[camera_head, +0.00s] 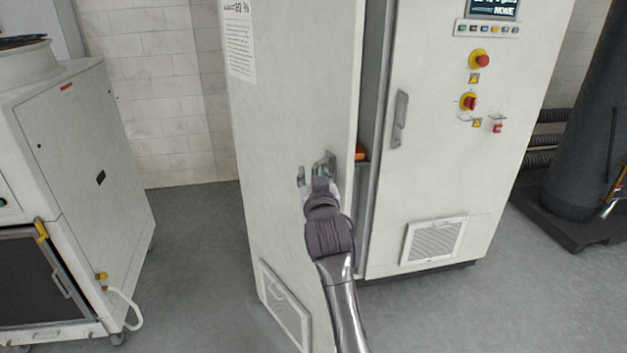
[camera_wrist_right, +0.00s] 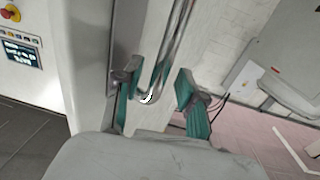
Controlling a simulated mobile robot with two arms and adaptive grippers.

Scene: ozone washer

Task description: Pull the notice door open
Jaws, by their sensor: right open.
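The notice door (camera_head: 290,120) is the white left door of the tall cabinet, with a printed notice (camera_head: 239,45) near its top and a vent low down. It stands partly open, swung out toward me, with a dark gap beside the cabinet frame. My right gripper (camera_head: 317,174) is at the door's handle (camera_head: 331,160), near the door's free edge. In the right wrist view, the green-padded fingers of the right gripper (camera_wrist_right: 157,96) are apart, one on each side of the metal handle bar (camera_wrist_right: 168,55). My left gripper is not in view.
The closed right door (camera_head: 425,170) has its own handle, red stop buttons (camera_head: 479,60) and a vent. An orange item (camera_head: 361,153) shows inside the gap. A white machine (camera_head: 90,150) stands at left, a dark tank (camera_head: 575,130) at right. Grey floor (camera_head: 200,240) between machine and door is clear.

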